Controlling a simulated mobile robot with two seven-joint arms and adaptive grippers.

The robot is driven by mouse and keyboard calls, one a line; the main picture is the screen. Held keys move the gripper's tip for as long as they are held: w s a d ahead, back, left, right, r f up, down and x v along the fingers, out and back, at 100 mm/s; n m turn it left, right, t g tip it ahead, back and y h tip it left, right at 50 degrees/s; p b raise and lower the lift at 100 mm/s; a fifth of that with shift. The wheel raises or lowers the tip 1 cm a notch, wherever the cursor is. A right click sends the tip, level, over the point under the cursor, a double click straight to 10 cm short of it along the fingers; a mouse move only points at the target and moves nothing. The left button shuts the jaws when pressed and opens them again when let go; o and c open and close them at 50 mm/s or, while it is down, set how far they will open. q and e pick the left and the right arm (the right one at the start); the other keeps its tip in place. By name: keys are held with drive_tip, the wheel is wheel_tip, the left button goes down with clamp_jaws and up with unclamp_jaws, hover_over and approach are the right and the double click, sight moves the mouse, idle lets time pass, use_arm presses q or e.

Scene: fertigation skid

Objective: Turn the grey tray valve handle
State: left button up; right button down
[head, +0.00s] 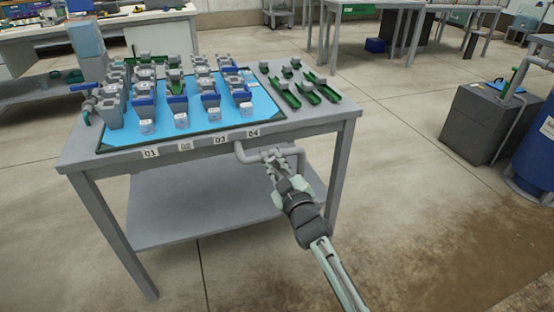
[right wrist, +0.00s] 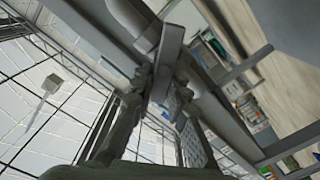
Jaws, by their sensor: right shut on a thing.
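A grey pipe (head: 247,155) runs beneath the front edge of the table, near label 04. The grey tray valve handle (right wrist: 170,46) shows in the right wrist view as a flat bar crossing the pipe (right wrist: 208,106). My right gripper (head: 275,160) reaches up to the pipe from the front right. In the right wrist view the same gripper (right wrist: 160,84) has its fingertips closed on the lower end of the handle. In the head view the fingers largely hide the handle. My left gripper is in neither view.
The grey table (head: 330,115) carries a blue tray (head: 262,98) with several grey and blue parts, and green parts (head: 290,98) at its right. A lower shelf (head: 170,225) lies below the pipe. A dark tank (head: 480,122) stands far right; the floor between is clear.

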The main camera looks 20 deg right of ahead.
drive_tip(key=n, duration=0.3)
drive_tip(key=shift+a+f, duration=0.2)
drive_tip(key=n, duration=0.3)
drive_tip(key=shift+a+f+n, duration=0.2)
drive_tip(key=shift+f+n, duration=0.1)
use_arm(q)
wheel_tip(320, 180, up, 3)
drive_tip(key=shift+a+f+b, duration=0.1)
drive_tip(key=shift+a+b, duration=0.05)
drive_tip(key=shift+b, duration=0.45)
use_arm(e)
drive_tip(key=n, duration=0.4)
drive_tip(key=shift+f, duration=0.35)
